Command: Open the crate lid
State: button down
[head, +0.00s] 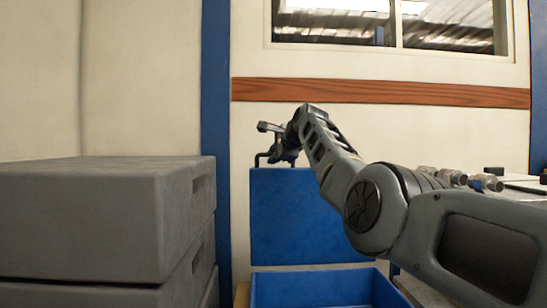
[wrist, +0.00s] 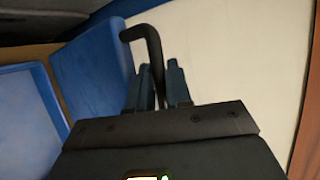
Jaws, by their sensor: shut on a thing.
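The blue crate (head: 322,291) stands low at the bottom centre of the head view. Its blue lid (head: 297,220) stands upright behind the opening, and the crate's inside shows. The lid also shows in the wrist view (wrist: 92,70), with the crate (wrist: 25,105) to its left. A dark bent handle (wrist: 154,45) is on the lid's edge. My gripper (head: 273,150) is at the top edge of the raised lid. In the wrist view its two fingers (wrist: 156,82) are shut on the handle, one on each side. The handle's lower part is hidden behind my gripper.
Stacked grey cases (head: 100,225) fill the left side of the head view. A bench (head: 525,190) with metal fittings (head: 485,182) is at the right, partly behind my arm. A pale wall (head: 400,130) with a wooden rail (head: 400,93) stands behind the lid.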

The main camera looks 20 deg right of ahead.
jog(key=shift+f, duration=0.1)
jog(key=c, duration=1.1)
grip_release()
jog(key=shift+s, duration=0.1)
jog(key=b+v, duration=0.3)
jog(key=v, duration=0.4)
jog(key=shift+s+d+r, duration=0.1)
jog(key=shift+s+r, duration=0.15)
jog(key=shift+r, duration=0.1)
jog(key=shift+r, duration=0.1)
jog(key=shift+s+d+r+p, duration=0.4)
jog(key=shift+s+r+p, duration=0.25)
jog(key=shift+r, duration=0.6)
jog(key=shift+s+d+r+p, duration=0.35)
jog(key=shift+s+r+p, duration=0.25)
jog(key=shift+r, duration=0.6)
jog(key=shift+s+d+r+p, duration=0.45)
jog(key=shift+s+r, duration=0.35)
jog(key=shift+r, duration=0.45)
